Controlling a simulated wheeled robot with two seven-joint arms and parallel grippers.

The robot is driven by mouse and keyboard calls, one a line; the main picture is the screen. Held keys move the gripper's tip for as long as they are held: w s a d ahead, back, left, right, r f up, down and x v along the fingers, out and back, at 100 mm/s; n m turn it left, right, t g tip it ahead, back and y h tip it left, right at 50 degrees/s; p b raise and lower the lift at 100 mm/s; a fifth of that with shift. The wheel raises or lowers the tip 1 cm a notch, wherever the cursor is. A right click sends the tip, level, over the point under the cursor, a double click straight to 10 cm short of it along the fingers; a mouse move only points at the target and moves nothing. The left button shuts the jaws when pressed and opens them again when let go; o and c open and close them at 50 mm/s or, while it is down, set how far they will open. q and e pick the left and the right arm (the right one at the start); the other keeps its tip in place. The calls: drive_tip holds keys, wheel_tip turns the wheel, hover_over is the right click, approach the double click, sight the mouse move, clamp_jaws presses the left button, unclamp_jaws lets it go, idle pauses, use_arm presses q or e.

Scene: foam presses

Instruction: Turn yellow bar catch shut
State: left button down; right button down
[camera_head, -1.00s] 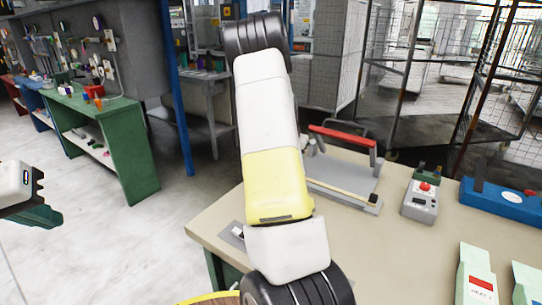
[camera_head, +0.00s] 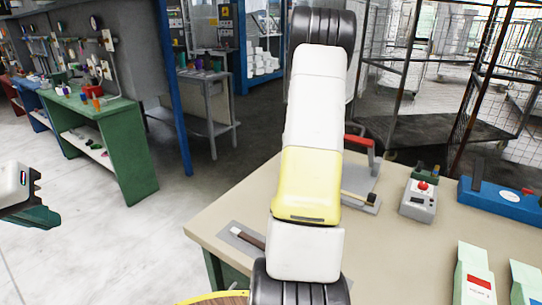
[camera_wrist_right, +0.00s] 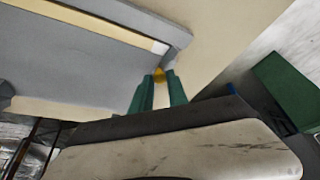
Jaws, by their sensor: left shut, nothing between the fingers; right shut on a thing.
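The yellow catch (camera_wrist_right: 159,74) shows in the right wrist view as a small yellow piece at the corner of the grey press (camera_wrist_right: 75,55), by the end of its pale bar (camera_wrist_right: 105,24). My right gripper (camera_wrist_right: 159,90) is shut on it; the green fingertips hide most of it, so its angle cannot be told. In the head view my right arm covers the right gripper, the catch and much of the press; the press's red handle (camera_head: 360,144) and part of its bar (camera_head: 356,198) show. My left gripper (camera_head: 38,214) is shut and empty at the left edge, away from the table.
On the beige table (camera_head: 410,255) stand a grey box with a red button (camera_head: 419,198), a blue fixture (camera_head: 503,203) and pale green boxes (camera_head: 475,275) at the right. A small grey plate (camera_head: 240,238) lies near the left edge. A green workbench (camera_head: 125,150) stands apart on the left.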

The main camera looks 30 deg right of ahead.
idle(0.4)
drive_tip(key=c, duration=1.3)
unclamp_jaws()
drive_tip(key=v, duration=0.7)
drive_tip(key=shift+r, duration=0.4)
drive_tip(key=shift+c, duration=0.2)
